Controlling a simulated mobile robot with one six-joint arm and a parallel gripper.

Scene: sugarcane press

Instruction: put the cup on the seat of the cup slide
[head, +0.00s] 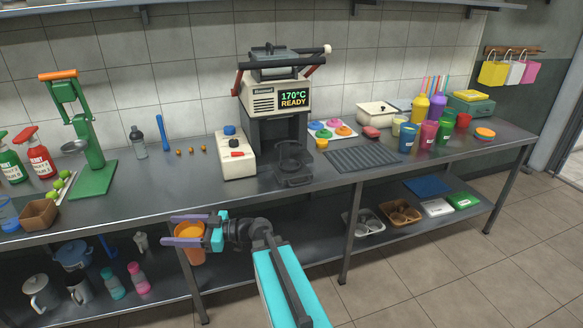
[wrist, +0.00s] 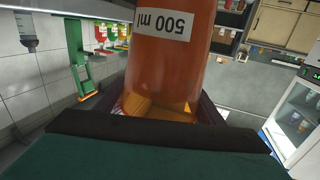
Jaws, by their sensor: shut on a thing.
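My gripper (head: 180,230) is shut on an orange cup (head: 190,255), with a purple finger on either side of it. The cup is held roughly upright in front of the counter's front edge, left of the middle. In the wrist view the cup (wrist: 172,65) fills the centre, with a white "500 ml" label. What appears to be the cup slide (head: 293,181) is the dark piece in front of the machine marked "170°C READY" (head: 275,100). A dark round, see-through form stands on it, and its seat is hard to make out. The gripper is left of and nearer than the slide.
A white control box (head: 234,153) stands left of the slide, and a ribbed dark mat (head: 362,159) lies right of it. A green press (head: 92,150) stands at the left. Bottles and jugs are on the shelf below.

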